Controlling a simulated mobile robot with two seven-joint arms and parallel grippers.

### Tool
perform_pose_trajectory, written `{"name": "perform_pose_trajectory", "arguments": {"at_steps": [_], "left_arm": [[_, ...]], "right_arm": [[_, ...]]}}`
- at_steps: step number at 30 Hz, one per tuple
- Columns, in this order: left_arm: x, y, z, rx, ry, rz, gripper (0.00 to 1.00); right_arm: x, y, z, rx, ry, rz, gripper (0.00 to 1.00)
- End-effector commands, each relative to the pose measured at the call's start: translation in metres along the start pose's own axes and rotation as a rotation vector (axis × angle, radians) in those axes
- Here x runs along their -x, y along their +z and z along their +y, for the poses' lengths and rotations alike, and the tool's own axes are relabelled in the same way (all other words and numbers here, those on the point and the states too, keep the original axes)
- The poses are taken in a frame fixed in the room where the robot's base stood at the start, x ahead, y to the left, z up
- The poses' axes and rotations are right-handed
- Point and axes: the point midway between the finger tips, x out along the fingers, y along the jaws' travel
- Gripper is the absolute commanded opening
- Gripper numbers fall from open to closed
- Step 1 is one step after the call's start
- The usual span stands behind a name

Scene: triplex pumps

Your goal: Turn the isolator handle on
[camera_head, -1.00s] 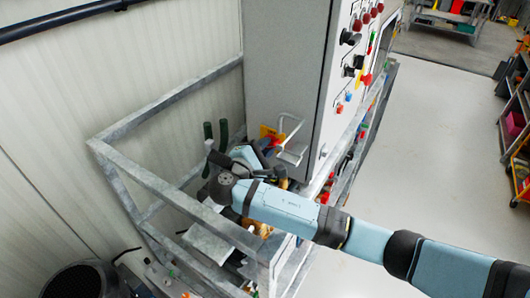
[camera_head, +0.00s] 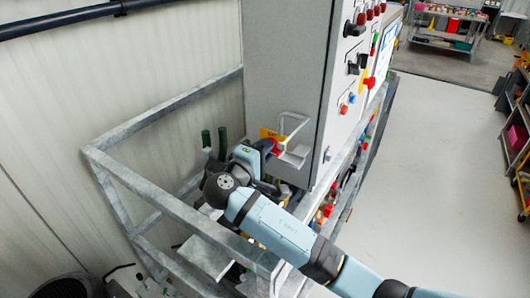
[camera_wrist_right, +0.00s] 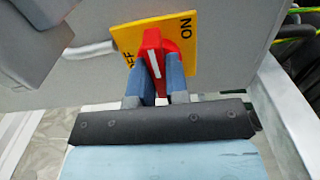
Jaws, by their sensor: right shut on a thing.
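The isolator handle (camera_wrist_right: 153,48) is red with a white stripe and sits on a yellow plate (camera_wrist_right: 182,38) lettered OFF at the left and ON at the right. The handle partly covers the OFF lettering. In the head view the red handle (camera_head: 277,147) and yellow plate (camera_head: 267,133) are on the cabinet's side, beside a grey bracket. My right gripper (camera_wrist_right: 158,68) is shut on the handle, one blue-grey finger on each side. In the head view my right gripper (camera_head: 266,148) reaches it from the left. My left gripper is out of view.
The grey cabinet (camera_head: 285,70) carries knobs and buttons on its front. A bent grey bracket (camera_head: 293,127) juts out close to the handle. Metal frame rails (camera_head: 165,200) surround my right forearm. Dark green handles (camera_head: 222,140) stand behind my wrist. Open floor lies at the right.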

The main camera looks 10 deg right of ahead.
Motion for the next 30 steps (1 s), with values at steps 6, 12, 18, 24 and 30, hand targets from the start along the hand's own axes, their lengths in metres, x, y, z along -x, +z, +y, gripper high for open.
{"name": "perform_pose_trajectory", "arguments": {"at_steps": [6,12,18,24,30], "left_arm": [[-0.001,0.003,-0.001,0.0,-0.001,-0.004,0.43],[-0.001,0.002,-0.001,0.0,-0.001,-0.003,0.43],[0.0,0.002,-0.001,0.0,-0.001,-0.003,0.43],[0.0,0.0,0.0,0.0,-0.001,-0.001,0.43],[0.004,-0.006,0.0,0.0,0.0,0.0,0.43]], "right_arm": [[0.001,0.0,-0.001,-0.005,-0.003,0.001,0.0],[0.001,0.0,-0.001,-0.005,-0.003,0.001,0.22],[0.001,0.0,-0.001,-0.004,-0.002,0.001,0.4],[0.003,0.0,0.0,-0.004,-0.002,0.001,0.4],[0.029,-0.001,0.001,-0.004,-0.005,0.003,0.4]]}}
